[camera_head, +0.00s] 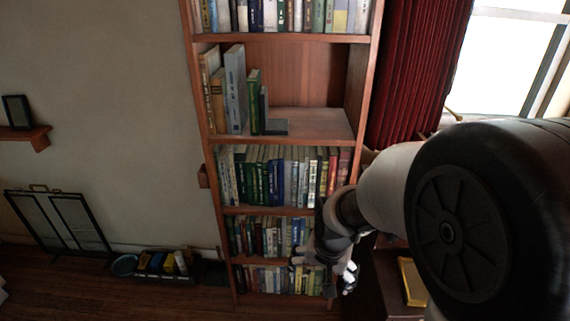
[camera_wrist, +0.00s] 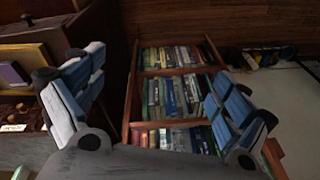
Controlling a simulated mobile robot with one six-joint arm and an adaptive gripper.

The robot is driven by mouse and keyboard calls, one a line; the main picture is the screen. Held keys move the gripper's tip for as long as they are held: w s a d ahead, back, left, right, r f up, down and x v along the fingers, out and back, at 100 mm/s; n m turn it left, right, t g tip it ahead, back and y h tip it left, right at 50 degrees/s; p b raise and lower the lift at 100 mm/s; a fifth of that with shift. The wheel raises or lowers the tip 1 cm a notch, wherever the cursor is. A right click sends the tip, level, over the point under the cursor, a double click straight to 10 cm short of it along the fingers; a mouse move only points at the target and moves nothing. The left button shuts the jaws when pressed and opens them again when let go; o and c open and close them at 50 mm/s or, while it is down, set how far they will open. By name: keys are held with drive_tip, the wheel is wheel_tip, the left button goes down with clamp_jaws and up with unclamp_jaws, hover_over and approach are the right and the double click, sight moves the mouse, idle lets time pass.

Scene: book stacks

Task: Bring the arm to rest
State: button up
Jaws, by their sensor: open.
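My gripper (camera_head: 325,268) hangs low at the lower right of the bookcase in the head view, in front of its lower shelves. In the wrist view its two blue-grey padded fingers (camera_wrist: 152,85) stand wide apart with nothing between them. My arm comes in from the right of the head view and bends down to the gripper. The tall wooden bookcase (camera_head: 201,100) stands behind it, and its shelves also show between and beyond the fingers in the wrist view. I cannot tell the exact gap between gripper and books.
One shelf holds a few upright books beside a dark bookend (camera_head: 274,127), with bare board to the right. A red curtain (camera_head: 410,70) and window are at the right. A dark cabinet (camera_head: 385,285) stands close to the gripper. A black folding screen (camera_head: 62,225) and floor box (camera_head: 165,264) are left.

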drive_tip(key=s+d+r+n+t, duration=0.1)
drive_tip(key=s+d+r+n, duration=0.1)
drive_tip(key=s+r, duration=0.5)
drive_tip(key=s+d+r+n+t, duration=0.1)
drive_tip(key=s+d+r, duration=0.2)
drive_tip(key=s+r, duration=0.5)
drive_tip(key=s, duration=0.5)
drive_tip(key=shift+s+d+r+n, duration=0.3)
drive_tip(key=shift+s+d+n, duration=0.05)
drive_tip(key=shift+d+n, duration=0.05)
drive_tip(key=shift+c, duration=0.5)
